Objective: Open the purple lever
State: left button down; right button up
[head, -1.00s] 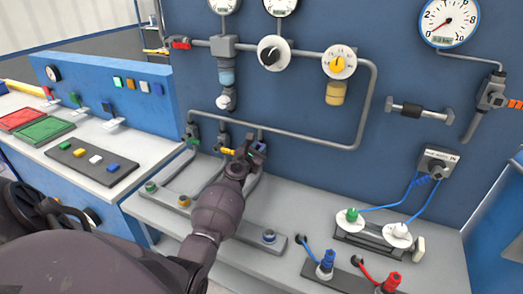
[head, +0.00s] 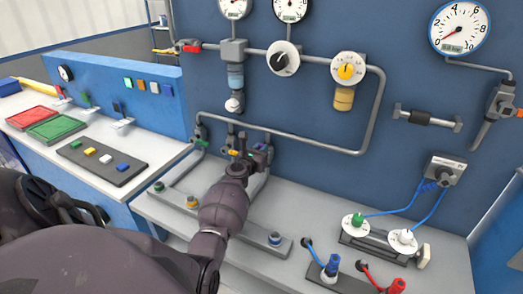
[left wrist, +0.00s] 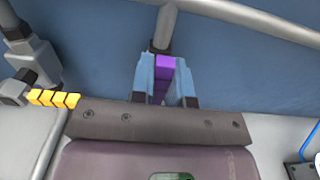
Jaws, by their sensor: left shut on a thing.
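The purple lever (left wrist: 163,80) stands between the two blue-grey fingers of my left gripper (left wrist: 163,88) in the left wrist view, in front of a grey vertical pipe. The fingers are shut on it. In the head view my left gripper (head: 250,154) is at the rightmost of three valves under the long grey pipe. Only a little of the purple lever (head: 261,147) shows there, and the gripper hides most of that valve. My right gripper is in neither view.
The yellow lever (left wrist: 52,98) is close to the left of my gripper in the left wrist view. The green lever (head: 200,143) is farther left. The long grey pipe (head: 290,136) runs just above. Blue wall with gauges stands behind; cabled sockets (head: 355,221) are at right.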

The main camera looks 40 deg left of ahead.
pick_arm(q)
jog(key=c, duration=1.1)
grip_release()
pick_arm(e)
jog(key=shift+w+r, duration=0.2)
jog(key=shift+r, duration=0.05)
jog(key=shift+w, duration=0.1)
pick_arm(q)
jog(key=shift+s, duration=0.2)
jog(key=p+v, duration=0.2)
jog(key=v, duration=0.8)
jog(key=shift+s, duration=0.15)
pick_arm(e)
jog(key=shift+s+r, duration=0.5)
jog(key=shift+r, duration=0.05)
pick_arm(q)
jog(key=shift+d, duration=0.15)
